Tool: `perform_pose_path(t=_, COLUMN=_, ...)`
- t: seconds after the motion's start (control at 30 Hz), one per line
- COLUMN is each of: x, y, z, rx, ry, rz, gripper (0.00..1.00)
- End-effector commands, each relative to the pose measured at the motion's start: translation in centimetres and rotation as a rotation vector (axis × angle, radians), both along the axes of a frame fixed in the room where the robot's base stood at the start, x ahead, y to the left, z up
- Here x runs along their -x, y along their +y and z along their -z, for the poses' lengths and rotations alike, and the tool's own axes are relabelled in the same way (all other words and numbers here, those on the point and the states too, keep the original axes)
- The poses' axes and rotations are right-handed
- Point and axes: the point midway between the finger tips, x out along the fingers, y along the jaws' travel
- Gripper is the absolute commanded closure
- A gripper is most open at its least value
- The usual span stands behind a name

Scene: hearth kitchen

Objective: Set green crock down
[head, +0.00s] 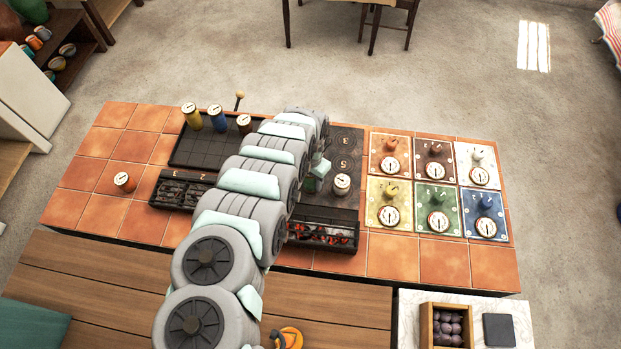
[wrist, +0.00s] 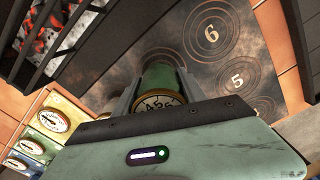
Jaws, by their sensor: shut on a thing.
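In the head view, a little of the green crock (head: 311,184) shows beside my gripper (head: 319,170), mostly hidden by my arm.
A white crock (head: 341,185) stands on the plate close to the right. A glowing coal tray (head: 325,236) lies in front. Colored cards with dials and knobs (head: 437,208) fill the right side.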

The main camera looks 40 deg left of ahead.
Motion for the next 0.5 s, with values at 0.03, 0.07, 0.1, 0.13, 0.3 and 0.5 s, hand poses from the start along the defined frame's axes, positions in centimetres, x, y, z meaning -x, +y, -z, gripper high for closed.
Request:
perform_pose_path(t=0.03, x=-0.07, y=0.07, z=-0.12, rx=-0.001, ry=-0.002, rz=0.0, gripper=1.0)
perform_pose_path(t=0.07, x=-0.07, y=0.07, z=-0.12, rx=-0.001, ry=-0.002, rz=0.0, gripper=1.0)
perform_pose_path(t=0.1, x=-0.07, y=0.07, z=-0.12, rx=-0.001, ry=-0.002, rz=0.0, gripper=1.0)
perform_pose_path(t=0.13, x=-0.08, y=0.07, z=-0.1, rx=-0.001, ry=-0.002, rz=0.0, gripper=1.0)
perform_pose_path(t=0.3, x=-0.06, y=0.1, z=0.13, rx=-0.001, ry=-0.002, rz=0.0, gripper=0.47)
perform_pose_path(t=0.5, x=-0.07, y=0.08, z=0.13, rx=-0.001, ry=-0.002, rz=0.0, gripper=0.3)
